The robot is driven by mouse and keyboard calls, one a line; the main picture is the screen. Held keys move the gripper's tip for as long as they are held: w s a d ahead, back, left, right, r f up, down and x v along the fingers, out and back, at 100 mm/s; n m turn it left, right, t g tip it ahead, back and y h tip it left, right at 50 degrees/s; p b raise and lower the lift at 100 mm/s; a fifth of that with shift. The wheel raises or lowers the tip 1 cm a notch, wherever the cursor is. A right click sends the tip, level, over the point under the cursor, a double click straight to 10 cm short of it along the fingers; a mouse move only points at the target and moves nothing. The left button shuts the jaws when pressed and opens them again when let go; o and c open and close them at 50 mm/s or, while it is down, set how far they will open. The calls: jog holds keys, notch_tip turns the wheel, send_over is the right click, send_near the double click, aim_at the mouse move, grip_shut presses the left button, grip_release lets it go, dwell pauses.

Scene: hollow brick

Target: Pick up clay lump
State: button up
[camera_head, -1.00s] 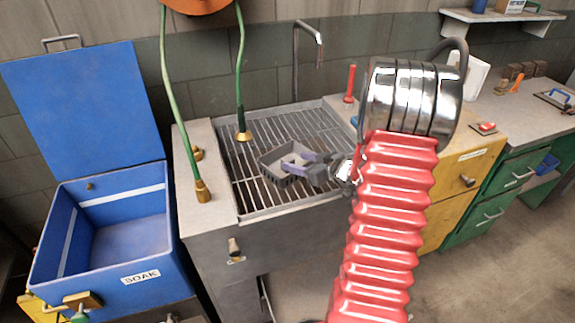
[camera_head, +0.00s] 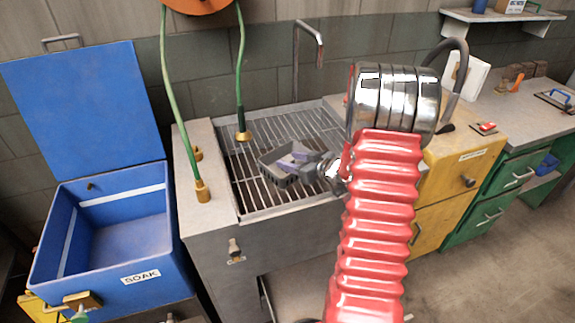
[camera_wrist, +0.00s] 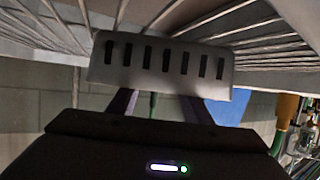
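I cannot make out a clay lump in either view. A grey slotted basket (camera_head: 279,175) sits on the sink grating in the head view. My gripper (camera_head: 291,157) reaches into it from the right, its purple fingers inside the walls and apart. In the wrist view the basket's slotted wall (camera_wrist: 160,66) hides the tips of both fingers, which stand wide apart.
The metal grating (camera_head: 262,130) lies around the basket, under a tap (camera_head: 308,40). Green hoses (camera_head: 172,110) hang at left. An open blue SOAK bin (camera_head: 125,240) stands left of the sink. Yellow (camera_head: 450,180) and green cabinets (camera_head: 510,180) stand at right.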

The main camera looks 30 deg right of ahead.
jog(key=c, duration=0.9)
jog(key=shift+r, duration=0.1)
jog(key=shift+c, duration=0.2)
notch_tip(320, 180, up, 10)
dwell(0.6)
